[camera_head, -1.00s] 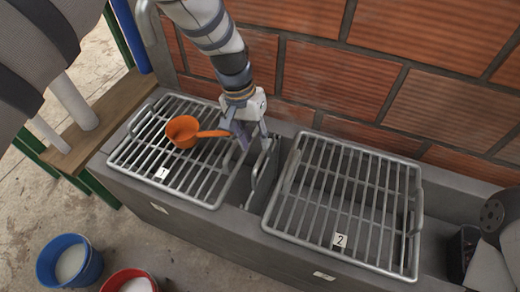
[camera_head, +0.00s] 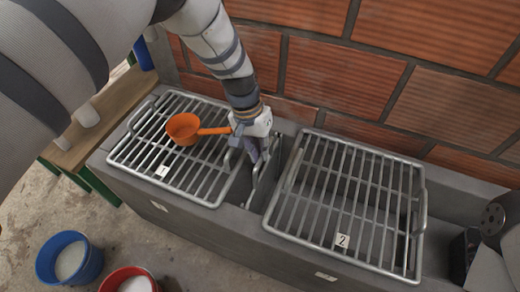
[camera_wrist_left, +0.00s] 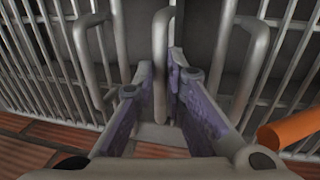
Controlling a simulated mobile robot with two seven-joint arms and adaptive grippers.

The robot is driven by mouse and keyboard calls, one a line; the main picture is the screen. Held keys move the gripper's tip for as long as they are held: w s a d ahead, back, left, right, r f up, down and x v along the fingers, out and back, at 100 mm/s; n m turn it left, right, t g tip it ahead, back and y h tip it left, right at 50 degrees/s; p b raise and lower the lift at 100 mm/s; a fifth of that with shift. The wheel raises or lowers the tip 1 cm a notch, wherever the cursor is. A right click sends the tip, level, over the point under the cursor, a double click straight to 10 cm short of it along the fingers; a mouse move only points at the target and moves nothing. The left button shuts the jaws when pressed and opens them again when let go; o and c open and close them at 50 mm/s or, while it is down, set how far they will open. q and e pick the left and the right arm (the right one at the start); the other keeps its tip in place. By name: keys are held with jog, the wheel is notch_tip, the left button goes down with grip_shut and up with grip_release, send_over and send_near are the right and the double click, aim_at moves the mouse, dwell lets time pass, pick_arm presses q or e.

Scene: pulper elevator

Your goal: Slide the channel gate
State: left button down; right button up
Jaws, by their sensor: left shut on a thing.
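The channel gate (camera_head: 257,172) is a thin grey metal piece with an upright loop handle, set across the concrete channel in the gap between two grates. My left gripper (camera_head: 258,150) reaches down from above, at the top of the gate. In the left wrist view, its purple-padded fingers (camera_wrist_left: 174,75) are shut on the gate's handle (camera_wrist_left: 160,55). The fingers and wrist hide part of the gate in the head view.
Grate 1 (camera_head: 190,172) lies on the left and bears an orange dipper (camera_head: 184,128). Grate 2 (camera_head: 343,240) lies on the right. A brick wall (camera_head: 400,65) stands behind. Blue (camera_head: 88,262) and red (camera_head: 128,272) buckets stand on the floor.

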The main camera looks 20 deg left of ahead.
pick_arm(q)
notch_tip(320, 180, up, 13)
jog(key=p, duration=0.6)
pick_arm(e)
jog(key=w+r+t, duration=0.1)
jog(key=w+r, duration=0.3)
jog(key=r, duration=0.2)
jog(key=shift+w+r+t, duration=0.25)
jog(key=shift+w+t, duration=0.05)
jog(key=shift+w, duration=0.05)
pick_arm(q)
jog(key=c, duration=1.7)
grip_release()
jog(key=shift+o, duration=0.2)
notch_tip(320, 180, up, 12)
jog(key=a, duration=0.2)
jog(key=shift+a, duration=0.2)
jog(key=shift+f, duration=0.1)
